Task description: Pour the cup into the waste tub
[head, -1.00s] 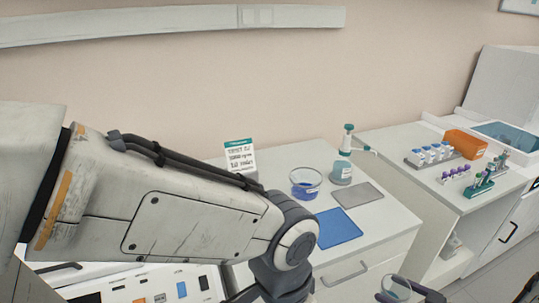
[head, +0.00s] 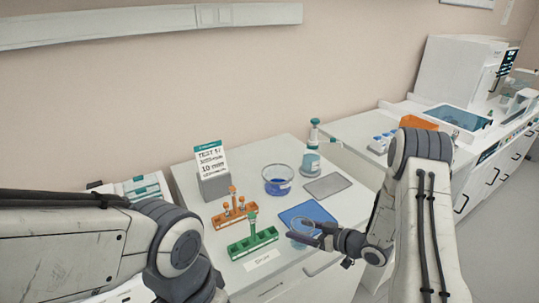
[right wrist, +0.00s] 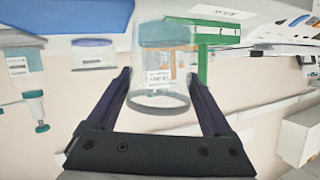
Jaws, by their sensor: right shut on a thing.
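My right gripper (head: 312,240) is shut on a clear cup (head: 301,230), held above the front part of the bench by the blue mat. In the right wrist view the cup (right wrist: 163,65) sits between the two fingers, see-through, with a teal band of liquid inside. A clear round tub (head: 278,181) with blue contents and a pale label, likely the waste tub, stands farther back, apart from the cup. It also shows in the right wrist view (right wrist: 93,54). My left arm comes in at the left, but its gripper is out of view.
A green rack (head: 252,244) and an orange rack (head: 234,215) with tubes stand left of the cup. A sign (head: 212,170) stands behind them. A teal-topped bottle (head: 311,160) and a grey mat (head: 327,186) lie right of the tub. The blue mat (head: 300,212) looks bare.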

